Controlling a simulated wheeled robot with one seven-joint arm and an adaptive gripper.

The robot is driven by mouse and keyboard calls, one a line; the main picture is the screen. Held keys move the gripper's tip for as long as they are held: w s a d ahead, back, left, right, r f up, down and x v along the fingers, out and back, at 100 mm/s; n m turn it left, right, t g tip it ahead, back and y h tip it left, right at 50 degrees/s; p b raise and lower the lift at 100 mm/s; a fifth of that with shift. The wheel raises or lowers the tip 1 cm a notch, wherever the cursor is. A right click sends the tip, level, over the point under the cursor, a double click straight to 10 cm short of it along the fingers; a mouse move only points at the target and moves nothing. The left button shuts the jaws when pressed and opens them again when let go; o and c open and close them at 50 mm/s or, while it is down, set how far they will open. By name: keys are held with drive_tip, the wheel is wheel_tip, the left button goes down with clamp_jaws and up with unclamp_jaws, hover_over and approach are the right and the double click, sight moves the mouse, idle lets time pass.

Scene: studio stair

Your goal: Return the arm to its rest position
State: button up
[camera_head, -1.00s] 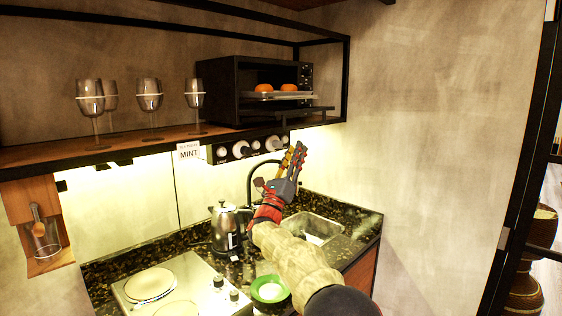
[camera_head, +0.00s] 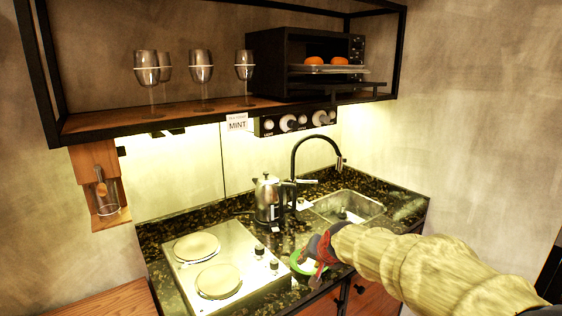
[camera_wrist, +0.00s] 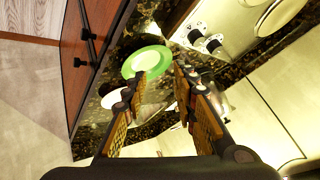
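My gripper (camera_head: 318,262) hangs low over the front edge of the counter in the head view, in front of the green-rimmed bowl (camera_head: 303,265), which it partly covers. My arm reaches in from the right. In the wrist view the two fingers of my gripper (camera_wrist: 160,80) stand apart with nothing between them, so it is open and empty. The green-rimmed bowl (camera_wrist: 147,62) shows beyond the fingertips there, apart from them.
The counter holds a hob (camera_head: 226,275), a kettle (camera_head: 268,203) and a sink (camera_head: 347,207) with a black tap (camera_head: 318,138). A shelf (camera_head: 120,121) above bears stemmed glasses (camera_head: 201,72) and an oven (camera_head: 268,68) with two orange fruits. Drawers (camera_head: 364,290) lie below the counter.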

drive_tip(key=s+d+f+n+g+h, duration=0.15)
drive_tip(key=s+d, duration=0.25)
drive_tip(key=s, duration=1.3)
drive_tip(key=s+d+n+g, duration=0.3)
drive_tip(key=s+d, duration=0.1)
drive_tip(key=s, duration=1.3)
drive_tip(key=s+d+r+t, duration=0.2)
drive_tip(key=s+r, duration=0.2)
drive_tip(key=shift+s+r+p, duration=0.2)
drive_tip(key=shift+r+p, duration=0.1)
drive_tip(key=shift+r, duration=0.05)
